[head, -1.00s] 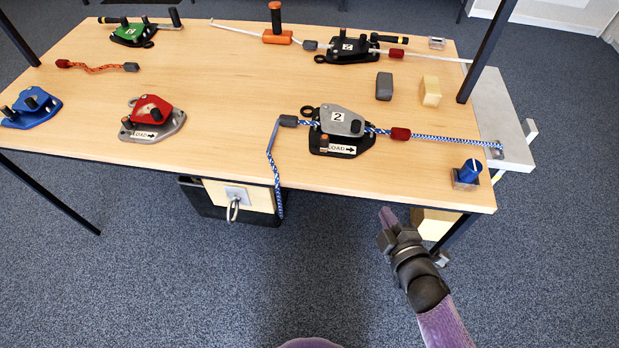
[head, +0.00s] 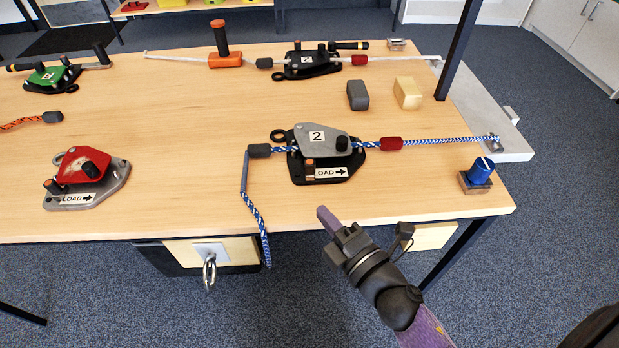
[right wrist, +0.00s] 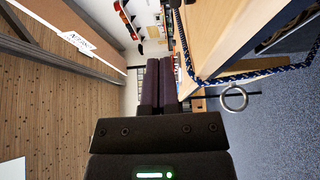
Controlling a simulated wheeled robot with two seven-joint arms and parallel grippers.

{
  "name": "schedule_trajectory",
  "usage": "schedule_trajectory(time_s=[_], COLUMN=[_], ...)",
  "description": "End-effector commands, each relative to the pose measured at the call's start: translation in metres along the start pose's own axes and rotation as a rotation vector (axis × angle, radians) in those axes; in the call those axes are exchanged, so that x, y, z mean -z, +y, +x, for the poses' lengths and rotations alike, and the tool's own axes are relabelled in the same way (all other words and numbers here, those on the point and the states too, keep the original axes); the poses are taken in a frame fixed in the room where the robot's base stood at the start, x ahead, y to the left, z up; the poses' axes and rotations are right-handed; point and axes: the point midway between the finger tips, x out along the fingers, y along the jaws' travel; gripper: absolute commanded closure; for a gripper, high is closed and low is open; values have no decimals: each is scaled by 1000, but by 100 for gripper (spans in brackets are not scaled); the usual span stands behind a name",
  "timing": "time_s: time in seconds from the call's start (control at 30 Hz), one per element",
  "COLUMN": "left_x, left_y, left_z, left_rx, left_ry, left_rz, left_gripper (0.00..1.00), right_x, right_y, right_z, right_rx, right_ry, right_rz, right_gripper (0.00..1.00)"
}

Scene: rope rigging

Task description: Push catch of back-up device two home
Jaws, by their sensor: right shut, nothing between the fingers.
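A device marked 2 with a grey top plate and black base (head: 322,140) sits near the table's front edge. A blue-and-white rope (head: 440,140) runs through it. It has a black knob (head: 343,143), a copper-topped pin (head: 309,165) and a LOAD arrow label pointing right. Another device marked 2, all black (head: 304,60), sits at the back on a white rope. Which part is the catch I cannot tell. My right gripper (head: 325,215) is shut and empty, at the table's front edge just below the front device, apart from it. Its closed purple fingers show in the right wrist view (right wrist: 160,85). My left gripper is out of view.
A red device (head: 85,175) and a green device (head: 50,77) stand on the left. A grey block (head: 357,95), a yellow block (head: 407,92) and a blue knob (head: 480,172) are on the right. The rope's tail hangs over the front edge. A dark post (head: 458,45) rises at the right.

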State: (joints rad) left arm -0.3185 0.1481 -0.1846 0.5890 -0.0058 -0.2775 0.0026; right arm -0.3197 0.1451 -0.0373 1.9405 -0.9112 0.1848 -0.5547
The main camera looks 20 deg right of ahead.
Motion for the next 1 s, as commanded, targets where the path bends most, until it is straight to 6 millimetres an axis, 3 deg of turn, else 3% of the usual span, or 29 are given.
schedule_trajectory(time_s=[0.2,0.4,1.0], left_x=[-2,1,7], left_y=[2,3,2], left_z=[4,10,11], left_rx=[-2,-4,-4], left_ry=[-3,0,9], left_rz=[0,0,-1], left_gripper=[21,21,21], right_x=[0,-21,-33], right_y=[-1,-2,-1], right_z=[48,71,87], right_rx=[-2,1,1], right_ry=[1,0,0], right_rz=[-1,-2,0], right_gripper=[100,100,100])
